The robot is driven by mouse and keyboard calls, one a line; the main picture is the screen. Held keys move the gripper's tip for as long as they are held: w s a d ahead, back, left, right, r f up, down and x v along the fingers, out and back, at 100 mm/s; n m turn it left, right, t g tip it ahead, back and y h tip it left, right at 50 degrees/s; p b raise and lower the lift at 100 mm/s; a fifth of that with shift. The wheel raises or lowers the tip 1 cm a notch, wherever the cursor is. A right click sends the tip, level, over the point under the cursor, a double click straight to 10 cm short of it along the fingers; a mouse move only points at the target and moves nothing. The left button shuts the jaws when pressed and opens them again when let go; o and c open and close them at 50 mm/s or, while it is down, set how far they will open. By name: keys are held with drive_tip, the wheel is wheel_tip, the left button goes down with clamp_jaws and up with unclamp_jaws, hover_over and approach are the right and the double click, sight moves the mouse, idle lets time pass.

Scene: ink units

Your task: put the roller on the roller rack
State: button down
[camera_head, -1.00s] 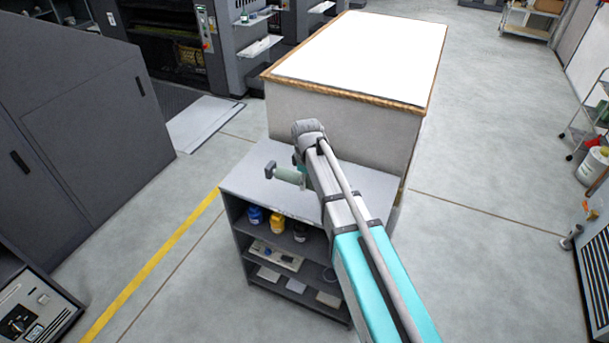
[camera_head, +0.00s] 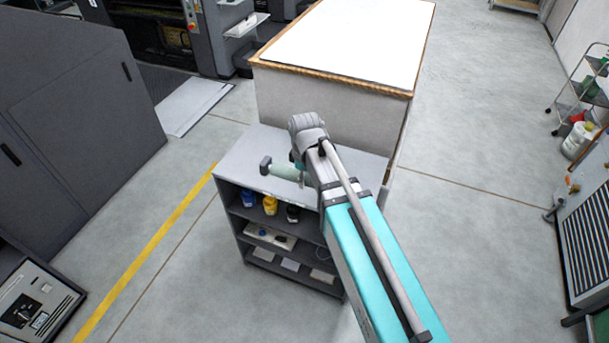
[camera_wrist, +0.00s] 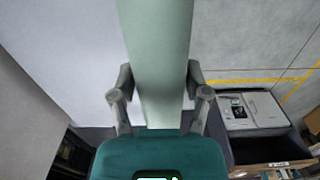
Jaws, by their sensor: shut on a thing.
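The roller is a pale green cylinder (camera_head: 286,173), seen over the grey top of a low shelf unit (camera_head: 243,155) in the head view. A dark grey piece (camera_head: 266,166) shows at its left end; I cannot tell whether it is part of the roller or of a rack. In the wrist view the roller (camera_wrist: 158,60) runs up between the two fingers of my gripper (camera_wrist: 159,88), which is shut on it. My arm hides the roller's right end in the head view. I cannot make out a roller rack for certain.
A large white-topped block (camera_head: 345,45) stands right behind the shelf unit. Blue, yellow and black containers (camera_head: 270,205) sit on the shelf below the top. Open floor lies to the right (camera_head: 470,190). A dark grey cabinet (camera_head: 75,120) stands at the left.

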idle(0.4)
wheel_tip(320, 180, up, 13)
drive_tip(key=p, duration=1.2)
drive_tip(key=shift+f+p, duration=0.2)
drive_tip(key=shift+p, duration=0.1)
drive_tip(key=shift+s, duration=0.1)
